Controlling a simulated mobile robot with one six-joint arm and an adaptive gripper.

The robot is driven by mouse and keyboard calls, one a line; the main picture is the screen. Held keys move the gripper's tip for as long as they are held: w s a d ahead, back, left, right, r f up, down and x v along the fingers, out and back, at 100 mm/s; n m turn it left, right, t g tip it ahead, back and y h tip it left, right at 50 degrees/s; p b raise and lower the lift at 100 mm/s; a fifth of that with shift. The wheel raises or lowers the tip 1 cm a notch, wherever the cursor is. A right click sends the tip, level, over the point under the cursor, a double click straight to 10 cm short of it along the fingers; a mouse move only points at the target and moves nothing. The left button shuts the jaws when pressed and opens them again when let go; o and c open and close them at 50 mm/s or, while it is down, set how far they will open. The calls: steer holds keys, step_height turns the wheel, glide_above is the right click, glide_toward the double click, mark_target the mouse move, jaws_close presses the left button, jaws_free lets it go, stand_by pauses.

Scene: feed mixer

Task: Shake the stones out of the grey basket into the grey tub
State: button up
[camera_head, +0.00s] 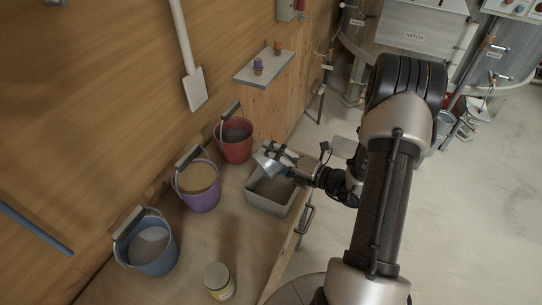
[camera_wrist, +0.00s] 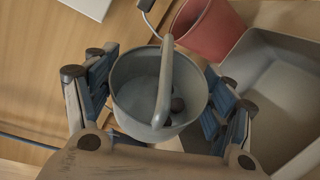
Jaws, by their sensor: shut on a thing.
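My gripper (camera_head: 284,158) is shut on the grey basket (camera_head: 266,164), held above the far-left end of the grey tub (camera_head: 268,208). In the wrist view the basket (camera_wrist: 125,98) sits between the blue-padded fingers of my gripper (camera_wrist: 160,95), its handle arching over the opening. One dark, round stone (camera_wrist: 177,104) shows inside, partly behind the handle; whether more lie there I cannot tell. The tub (camera_wrist: 262,88) lies to the right of the basket in this view. The visible part of its floor looks bare.
A red bucket (camera_head: 236,150), a purple bucket (camera_head: 203,205) and a blue bucket (camera_head: 152,262) stand along the wall, left of the tub. A tin (camera_head: 218,281) stands at the bench's near end. A small shelf (camera_head: 263,77) juts from the wall beyond.

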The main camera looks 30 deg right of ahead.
steer(key=m, duration=0.1)
steer(key=m+b, duration=0.1)
steer(key=shift+w+d+m+t+y, duration=0.1)
steer(key=shift+d+m+t+y, duration=0.3)
steer(key=shift+d+r+m+t+p, duration=0.25)
steer(key=shift+m+t+p, duration=0.15)
steer(key=shift+m+p, duration=0.45)
steer(key=shift+d+m+t+y, duration=0.3)
steer(key=shift+m+y, duration=0.1)
steer(key=shift+m, duration=0.65)
steer(key=m+t+h, duration=0.1)
steer(key=m, duration=0.3)
steer(key=d+m+t+h, duration=0.1)
steer(key=m+t, duration=0.1)
steer(key=m, duration=0.2)
steer(key=d+f+m+t, duration=0.1)
steer(key=m, duration=0.3)
steer(key=shift+w+d+h+p, duration=0.1)
steer(key=shift+w+h+p, duration=0.1)
steer(key=shift+h+p, duration=0.2)
steer(key=shift+p, duration=0.4)
